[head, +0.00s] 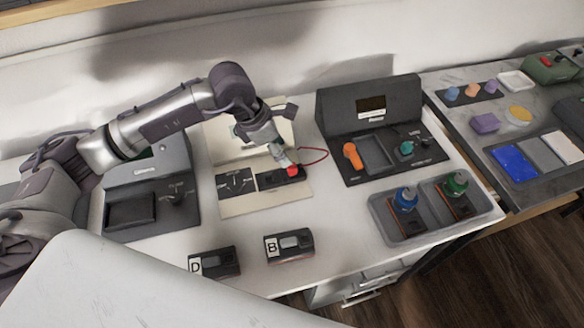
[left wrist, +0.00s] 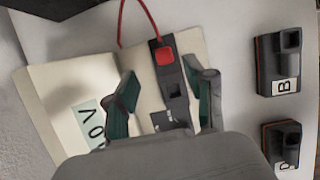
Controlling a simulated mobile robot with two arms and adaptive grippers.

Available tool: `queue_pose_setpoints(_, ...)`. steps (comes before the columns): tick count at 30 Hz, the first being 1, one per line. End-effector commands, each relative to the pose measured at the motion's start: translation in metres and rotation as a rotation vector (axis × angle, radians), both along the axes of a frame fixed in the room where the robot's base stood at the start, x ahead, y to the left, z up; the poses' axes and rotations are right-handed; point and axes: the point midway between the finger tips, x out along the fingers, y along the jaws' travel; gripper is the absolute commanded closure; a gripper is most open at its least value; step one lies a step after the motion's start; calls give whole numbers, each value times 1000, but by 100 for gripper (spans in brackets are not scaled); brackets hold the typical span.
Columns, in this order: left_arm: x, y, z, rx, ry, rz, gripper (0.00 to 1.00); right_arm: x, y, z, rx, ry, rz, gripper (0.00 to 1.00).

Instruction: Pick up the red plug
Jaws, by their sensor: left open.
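The red plug (head: 292,170) sits on a dark module on the cream board (head: 290,199), with a thin red wire running from it. In the left wrist view the red plug (left wrist: 165,56) is at the end of the dark strip, beyond my fingertips. My left gripper (head: 281,156) is just above and beside the plug in the head view. In the left wrist view my left gripper (left wrist: 163,88) is open, its two green-padded fingers apart on either side of the dark strip, with nothing between them held. My right gripper is not in view.
Block B (head: 289,245) and block D (head: 214,263) lie in front of the board. A dark station with an orange handle (head: 353,156) stands to the right, near a grey tray (head: 386,222) with a blue and a green bottle. Another dark station (head: 120,182) stands left.

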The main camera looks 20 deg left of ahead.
Motion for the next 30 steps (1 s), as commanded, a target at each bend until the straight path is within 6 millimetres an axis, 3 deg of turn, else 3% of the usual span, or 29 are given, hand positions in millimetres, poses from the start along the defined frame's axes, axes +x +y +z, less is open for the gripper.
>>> queue_pose_setpoints(8, 2, -8, -21, -1, 3, 0, 46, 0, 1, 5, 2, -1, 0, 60)
queue_pose_setpoints(16, 7, -21, -57, -1, 2, 0, 46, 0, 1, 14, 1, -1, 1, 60)
queue_pose_setpoints(25, 8, -22, -62, 0, -1, 0, 46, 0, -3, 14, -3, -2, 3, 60)
queue_pose_setpoints(30, 8, -22, -62, 0, -1, 0, 72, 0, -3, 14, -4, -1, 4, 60)
